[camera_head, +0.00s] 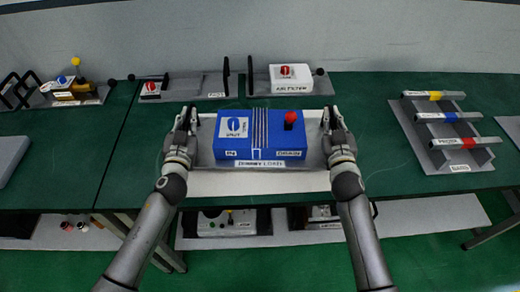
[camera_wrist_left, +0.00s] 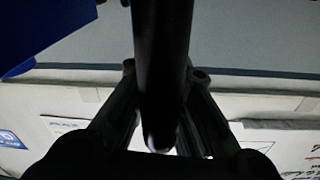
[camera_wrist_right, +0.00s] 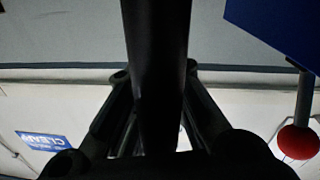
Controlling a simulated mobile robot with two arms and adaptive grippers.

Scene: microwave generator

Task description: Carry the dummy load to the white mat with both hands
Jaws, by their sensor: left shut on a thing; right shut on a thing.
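The dummy load is a blue box (camera_head: 262,137) with a red knob and a blue-and-white dial, fixed on a grey base (camera_head: 215,158) with a front label. The white mat (camera_head: 250,184) shows in front of and behind the base, which covers its middle. I cannot tell whether the base touches the mat or hangs above it. My left gripper (camera_head: 187,118) is shut on the left handle (camera_wrist_left: 160,70). My right gripper (camera_head: 333,120) is shut on the right handle (camera_wrist_right: 157,70). Blue box corners show in both wrist views.
The air filter unit (camera_head: 291,78) and another grey-based unit (camera_head: 170,87) stand behind. A rack of coloured-band rods (camera_head: 447,130) is at the right. A yellow-knobbed unit (camera_head: 75,88) is at the far left. Green table (camera_head: 385,150) is clear beside the right arm.

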